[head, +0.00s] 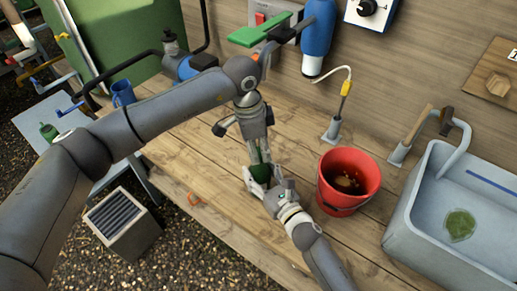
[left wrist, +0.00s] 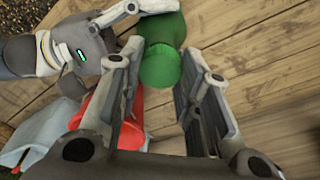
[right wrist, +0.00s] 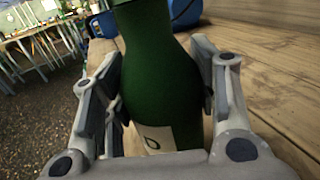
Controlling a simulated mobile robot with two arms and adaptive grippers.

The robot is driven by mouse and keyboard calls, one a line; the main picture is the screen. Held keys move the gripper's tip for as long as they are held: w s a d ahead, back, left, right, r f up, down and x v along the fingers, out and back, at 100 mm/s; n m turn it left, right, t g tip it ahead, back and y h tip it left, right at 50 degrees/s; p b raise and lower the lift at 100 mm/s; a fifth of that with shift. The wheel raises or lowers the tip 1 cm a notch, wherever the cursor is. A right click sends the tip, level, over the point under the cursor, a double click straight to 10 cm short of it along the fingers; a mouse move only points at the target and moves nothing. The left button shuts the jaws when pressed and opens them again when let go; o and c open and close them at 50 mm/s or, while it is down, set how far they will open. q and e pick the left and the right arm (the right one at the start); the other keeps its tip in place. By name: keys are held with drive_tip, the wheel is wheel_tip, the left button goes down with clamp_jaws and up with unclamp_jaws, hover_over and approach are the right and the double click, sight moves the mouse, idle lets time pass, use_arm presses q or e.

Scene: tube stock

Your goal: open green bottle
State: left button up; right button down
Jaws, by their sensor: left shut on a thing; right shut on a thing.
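The green bottle (head: 261,172) stands upright on the wooden workbench, mostly hidden by my grippers in the head view. Its dark green body and pale label show in the right wrist view (right wrist: 160,80). My right gripper (head: 258,185) is shut on the body from the side, one finger on each side (right wrist: 160,95). My left gripper (head: 259,158) points down from above and is shut on the bottle's top. In the left wrist view the round green top (left wrist: 160,67) lies between its fingertips (left wrist: 163,55).
A red bucket (head: 330,196) with dark contents stands close on the right. Beyond it is a grey sink (head: 405,225). A yellow-handled tool (head: 345,90) in a holder and a blue bottle (head: 317,40) are behind. The bench's front edge is near on the left.

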drive_tip(key=shift+f, duration=0.1)
use_arm(q)
drive_tip(key=shift+r, duration=2)
use_arm(e)
drive_tip(key=shift+c, duration=2.4)
unclamp_jaws()
